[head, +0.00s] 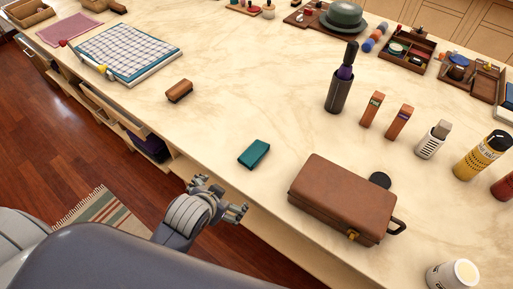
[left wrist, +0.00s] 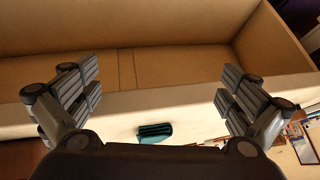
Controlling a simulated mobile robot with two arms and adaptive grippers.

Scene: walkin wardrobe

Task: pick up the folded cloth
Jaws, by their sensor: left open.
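The folded cloth (head: 254,153) is a small teal bundle lying flat near the front edge of the pale counter, left of the brown case. It also shows low in the left wrist view (left wrist: 155,131), beyond the gap between my fingers. My left gripper (head: 222,194) is at the counter's front edge, on the near side of the cloth and apart from it. In the left wrist view its fingers (left wrist: 160,85) are spread wide with nothing between them. My right gripper is in neither view.
A brown leather case (head: 340,196) lies right of the cloth, with a black disc (head: 380,180) beside it. A wooden brush-like block (head: 179,91) is to the left. A dark bottle holder (head: 338,93) stands behind. The counter around the cloth is clear. Open shelving (left wrist: 130,65) lies below the counter.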

